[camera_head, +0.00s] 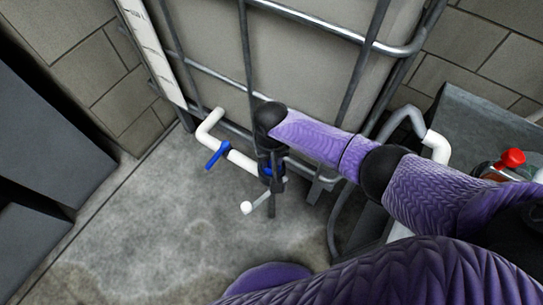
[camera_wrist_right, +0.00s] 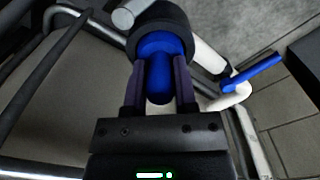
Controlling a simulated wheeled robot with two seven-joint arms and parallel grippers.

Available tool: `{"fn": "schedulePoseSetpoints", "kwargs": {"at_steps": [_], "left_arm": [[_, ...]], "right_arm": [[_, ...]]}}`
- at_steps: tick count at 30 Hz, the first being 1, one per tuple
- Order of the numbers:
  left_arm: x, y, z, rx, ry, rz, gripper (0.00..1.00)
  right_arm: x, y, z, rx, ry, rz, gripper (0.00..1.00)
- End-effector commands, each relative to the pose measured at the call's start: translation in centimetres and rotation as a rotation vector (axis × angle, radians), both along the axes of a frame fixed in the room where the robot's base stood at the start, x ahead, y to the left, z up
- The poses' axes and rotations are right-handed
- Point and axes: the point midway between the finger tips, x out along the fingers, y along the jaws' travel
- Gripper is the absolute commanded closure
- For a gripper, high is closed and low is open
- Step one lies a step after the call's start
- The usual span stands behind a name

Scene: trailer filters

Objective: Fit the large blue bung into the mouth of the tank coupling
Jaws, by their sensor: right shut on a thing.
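The large blue bung (camera_wrist_right: 160,46) is held between the two fingers of my right gripper (camera_wrist_right: 160,66), which is shut on it. In the right wrist view the bung's wide end lies against the dark round tank coupling (camera_wrist_right: 185,20), whose rim shows around it. I cannot tell how deep the bung sits in the mouth. In the head view my right gripper (camera_head: 270,168) points down beside the tank's lower front, with a bit of blue showing there. The coupling is mostly hidden behind the gripper in that view. My left gripper is not in view.
A white pipe (camera_head: 241,161) with a blue valve handle (camera_head: 217,155) runs beside the gripper. A white ball-ended lever (camera_head: 247,207) sticks out below. The caged tank (camera_head: 300,60) stands behind. A grey bench (camera_head: 470,120) holds a red-topped item (camera_head: 512,158). The floor in front is clear.

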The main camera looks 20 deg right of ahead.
Motion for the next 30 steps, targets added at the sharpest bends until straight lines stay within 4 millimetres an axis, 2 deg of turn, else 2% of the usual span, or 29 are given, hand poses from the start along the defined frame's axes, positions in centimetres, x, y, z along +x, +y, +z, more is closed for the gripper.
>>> {"fn": "schedulePoseSetpoints", "kwargs": {"at_steps": [2,3,8,14,16,24,27,30], "left_arm": [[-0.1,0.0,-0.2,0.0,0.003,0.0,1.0],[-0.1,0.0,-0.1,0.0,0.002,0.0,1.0],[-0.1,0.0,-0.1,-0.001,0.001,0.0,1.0],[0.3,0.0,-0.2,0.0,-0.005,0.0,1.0],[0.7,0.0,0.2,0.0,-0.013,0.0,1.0],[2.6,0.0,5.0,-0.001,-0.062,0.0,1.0],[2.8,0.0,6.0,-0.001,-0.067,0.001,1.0],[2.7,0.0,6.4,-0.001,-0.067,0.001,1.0]], "right_arm": [[0.0,0.0,-0.3,0.0,0.001,0.0,1.0],[0.0,0.0,-0.2,0.0,0.0,0.0,0.57],[0.0,0.0,-0.2,0.001,0.0,0.0,0.24],[0.0,0.0,-0.1,0.001,0.0,0.0,0.24],[0.0,0.0,0.5,0.001,-0.002,0.0,0.24],[0.1,0.1,7.7,0.002,-0.007,0.001,0.24],[0.1,0.1,9.3,0.002,-0.005,0.001,0.24],[0.1,0.1,9.9,0.002,-0.002,0.001,0.24]]}}
